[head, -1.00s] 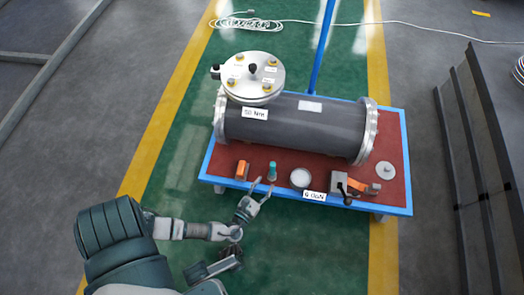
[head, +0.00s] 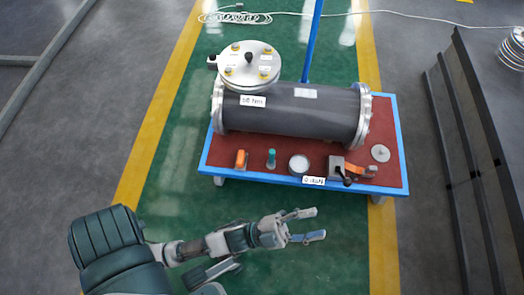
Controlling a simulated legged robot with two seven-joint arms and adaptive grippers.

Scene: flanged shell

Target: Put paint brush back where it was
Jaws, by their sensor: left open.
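A small upright item with a teal handle (head: 271,158), which looks like the paint brush, stands on the red top of the blue-edged table (head: 225,174), near its front edge. It stands between an orange block (head: 241,159) and a round pale tin (head: 299,164). Its lower end is too small to make out clearly. My left gripper (head: 318,223) is open and empty, in front of and below the table edge, its fingers pointing right. It is apart from the teal item. My right gripper is not in view.
A dark flanged cylinder (head: 290,112) with a bolted round lid (head: 248,65) fills the table's back. A grey and orange tool (head: 345,170) and a metal disc (head: 380,153) lie at front right. Dark panels (head: 455,150) stand right of the table. The green floor in front is clear.

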